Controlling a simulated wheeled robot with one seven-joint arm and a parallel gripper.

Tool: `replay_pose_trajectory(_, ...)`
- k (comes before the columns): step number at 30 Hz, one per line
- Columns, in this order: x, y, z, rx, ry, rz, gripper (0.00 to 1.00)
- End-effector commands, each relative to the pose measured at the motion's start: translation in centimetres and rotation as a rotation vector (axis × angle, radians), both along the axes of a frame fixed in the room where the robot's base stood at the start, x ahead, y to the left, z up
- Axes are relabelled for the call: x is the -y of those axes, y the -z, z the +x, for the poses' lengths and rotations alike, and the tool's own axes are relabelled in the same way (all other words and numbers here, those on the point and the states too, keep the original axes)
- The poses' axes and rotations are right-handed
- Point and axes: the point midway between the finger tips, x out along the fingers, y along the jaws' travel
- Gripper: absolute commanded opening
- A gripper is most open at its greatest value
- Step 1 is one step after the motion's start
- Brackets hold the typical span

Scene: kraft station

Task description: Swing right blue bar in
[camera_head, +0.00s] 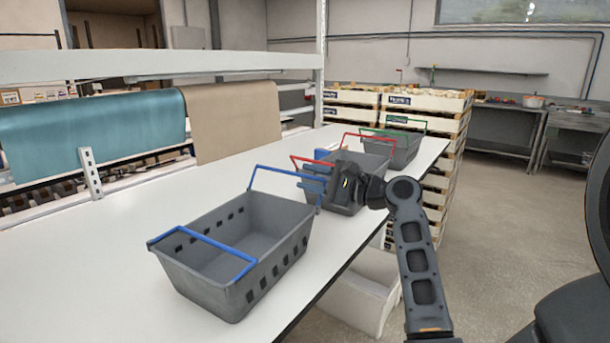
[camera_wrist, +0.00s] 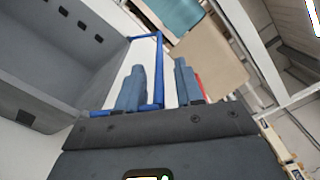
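A grey basket (camera_head: 210,285) with two blue bars stands nearest on the white table. Its left blue bar (camera_head: 215,243) lies low, leaning inward over the basket's left end. Its right blue bar (camera_head: 285,173) stands raised above the rim at the right end. My gripper (camera_head: 314,179) is at the right corner of this raised bar. In the wrist view my gripper (camera_wrist: 160,76) is open, its two fingers apart. The right blue bar (camera_wrist: 158,70) runs between them, close to the left finger; contact cannot be told. The basket (camera_wrist: 75,60) fills the left of that view.
A grey basket with red bars (camera_head: 355,160) stands just behind my gripper, and one with green bars (camera_head: 402,150) farther back. A small blue object (camera_head: 321,154) shows beside the red-barred basket. Stacked crates (camera_head: 430,103) stand past the table (camera_head: 80,290). The table's left part is clear.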

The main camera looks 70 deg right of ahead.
Motion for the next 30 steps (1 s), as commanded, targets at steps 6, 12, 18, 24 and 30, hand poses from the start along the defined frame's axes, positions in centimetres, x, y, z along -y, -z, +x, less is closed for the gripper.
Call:
replay_pose_trajectory(6,0.2,0.0,1.5,0.0,0.001,-0.001,0.36)
replay_pose_trajectory(12,0.2,0.0,1.6,0.0,0.001,-0.001,0.36)
replay_pose_trajectory(18,0.2,0.0,1.6,-0.001,0.001,0.0,0.23)
replay_pose_trajectory(24,0.2,0.0,1.6,-0.001,0.001,0.0,0.04)
replay_pose_trajectory(30,0.2,0.1,1.6,-0.001,0.001,0.0,0.0)
